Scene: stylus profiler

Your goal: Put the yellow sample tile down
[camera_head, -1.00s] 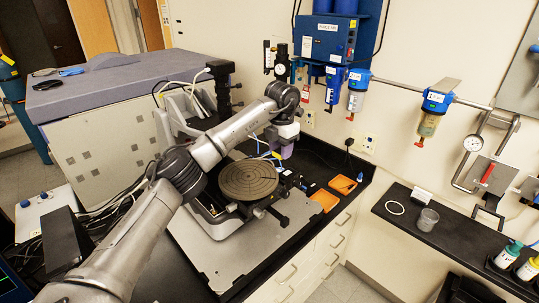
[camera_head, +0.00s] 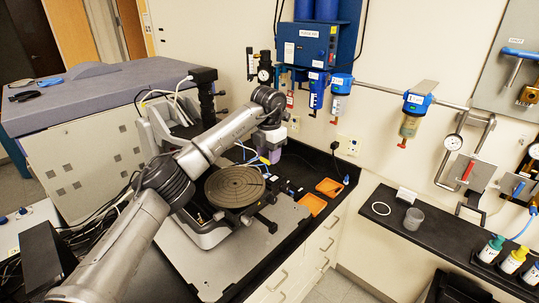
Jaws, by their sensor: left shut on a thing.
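My left arm reaches in from the lower left over the profiler. My left gripper (camera_head: 270,155) points down behind the round dark stage (camera_head: 234,188), near the back of the bench. It is shut on the yellow sample tile (camera_head: 264,160), which shows only as a small yellow sliver by the fingertips. Most of the tile is hidden, and I cannot tell whether it touches anything below. The stage top looks bare, with ring grooves. My right gripper is not in view.
Two orange trays (camera_head: 328,187) lie on the black bench right of the stage. Cables run behind the stage. Blue-topped filters (camera_head: 341,84) hang on the wall. A side shelf (camera_head: 440,240) holds a clear cup (camera_head: 413,219), a white ring and several bottles.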

